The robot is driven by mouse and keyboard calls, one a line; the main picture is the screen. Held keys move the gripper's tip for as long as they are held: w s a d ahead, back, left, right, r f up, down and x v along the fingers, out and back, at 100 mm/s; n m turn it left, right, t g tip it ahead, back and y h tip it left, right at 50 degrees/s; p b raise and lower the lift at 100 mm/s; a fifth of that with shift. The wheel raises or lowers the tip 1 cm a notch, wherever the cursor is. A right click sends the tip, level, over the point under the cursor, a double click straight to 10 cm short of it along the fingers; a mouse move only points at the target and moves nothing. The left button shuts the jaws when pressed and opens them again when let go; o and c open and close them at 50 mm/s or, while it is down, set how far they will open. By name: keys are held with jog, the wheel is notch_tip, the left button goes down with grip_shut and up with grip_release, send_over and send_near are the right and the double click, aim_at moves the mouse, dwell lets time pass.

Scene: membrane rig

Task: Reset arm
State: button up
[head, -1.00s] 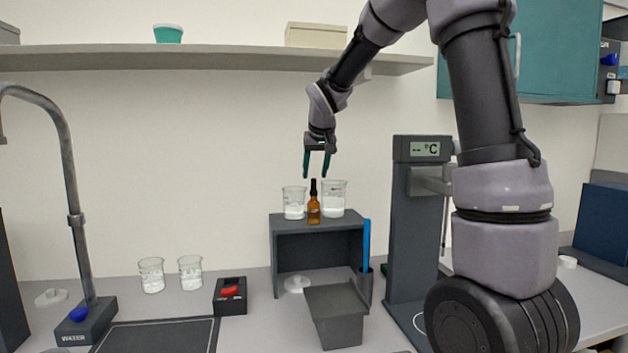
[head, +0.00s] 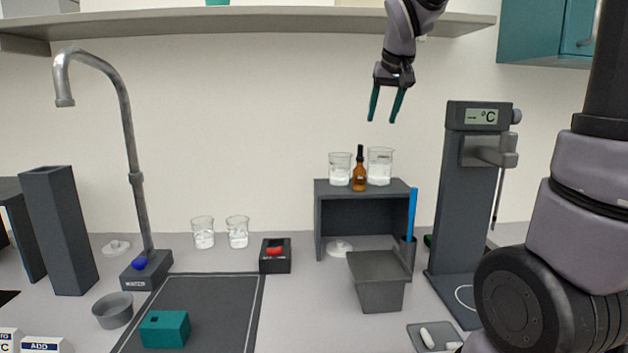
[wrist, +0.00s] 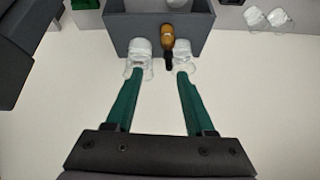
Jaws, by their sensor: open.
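My gripper (head: 385,106) is open and empty, its two green fingers pointing down. It hangs in front of the wall, above the dark grey box stand (head: 318,222) and apart from everything on it. On the stand are two glass beakers with white contents, a left one (head: 340,170) and a right one (head: 380,168), with an amber dropper bottle (head: 359,174) between them. In the wrist view the open fingers (wrist: 155,75) frame the bottle (wrist: 175,46), and nothing is between them.
A shelf (head: 270,20) runs behind at the top. A thermometer stand (head: 462,200) rises right of the box stand. A grey bin (head: 379,282), a tap (head: 125,130), two beakers (head: 220,233) and a teal block (head: 165,329) are on the bench.

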jog(key=s+d+f+m, duration=0.1)
jog(key=s, duration=1)
jog(key=s+d+f+m+y, duration=0.1)
jog(key=s+d+f+m, duration=0.1)
jog(key=s, duration=0.9)
jog(key=shift+t+y, duration=0.3)
jog(key=shift+d+f, duration=0.1)
